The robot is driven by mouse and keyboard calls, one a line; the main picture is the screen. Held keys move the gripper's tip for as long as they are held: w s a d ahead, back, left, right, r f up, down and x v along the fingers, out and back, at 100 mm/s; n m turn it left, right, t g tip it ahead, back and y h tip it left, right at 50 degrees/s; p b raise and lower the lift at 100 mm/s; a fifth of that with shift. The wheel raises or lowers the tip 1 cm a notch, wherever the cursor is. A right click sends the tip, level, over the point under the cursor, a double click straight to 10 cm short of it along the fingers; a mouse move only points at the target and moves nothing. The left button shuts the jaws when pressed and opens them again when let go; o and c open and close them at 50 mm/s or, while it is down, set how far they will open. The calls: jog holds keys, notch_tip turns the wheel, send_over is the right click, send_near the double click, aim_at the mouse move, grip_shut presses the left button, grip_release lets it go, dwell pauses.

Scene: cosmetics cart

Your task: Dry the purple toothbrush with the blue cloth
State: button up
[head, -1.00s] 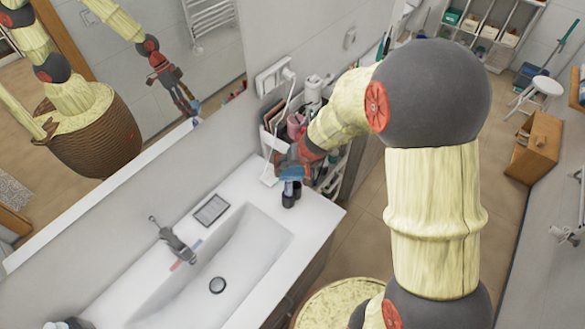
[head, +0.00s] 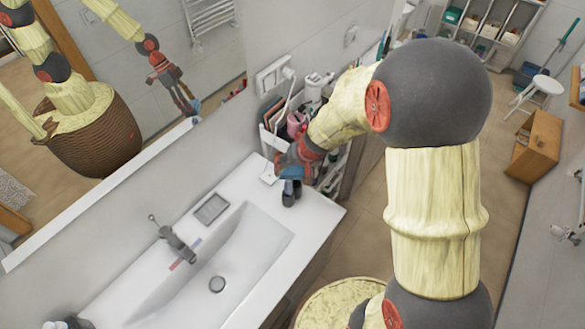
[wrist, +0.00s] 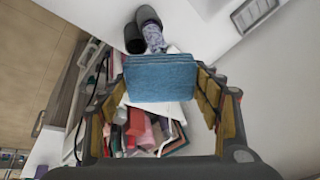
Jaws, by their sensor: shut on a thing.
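My gripper (head: 290,162) is shut on the blue cloth (wrist: 160,78), a folded pad that spans the space between its fingers in the wrist view. In the head view the cloth (head: 292,172) shows only partly, above the counter's far right corner. Two dark cups or bottles (wrist: 134,38) stand just beyond the cloth, and a pale purple-grey patterned thing (wrist: 153,36) is by them. They also show below my gripper in the head view (head: 289,194). I cannot clearly make out the purple toothbrush. Whether the cloth touches anything cannot be told.
The white sink counter (head: 315,215) has a basin and a tap (head: 178,245). A cart (head: 332,172) with crowded cosmetics stands beside its right end, beneath my gripper. A mirror and wall bound the left. The counter around the basin is mostly clear.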

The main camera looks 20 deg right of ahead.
jog(key=shift+f+b, duration=0.5)
jog(key=shift+s+a, duration=0.1)
dwell(0.3)
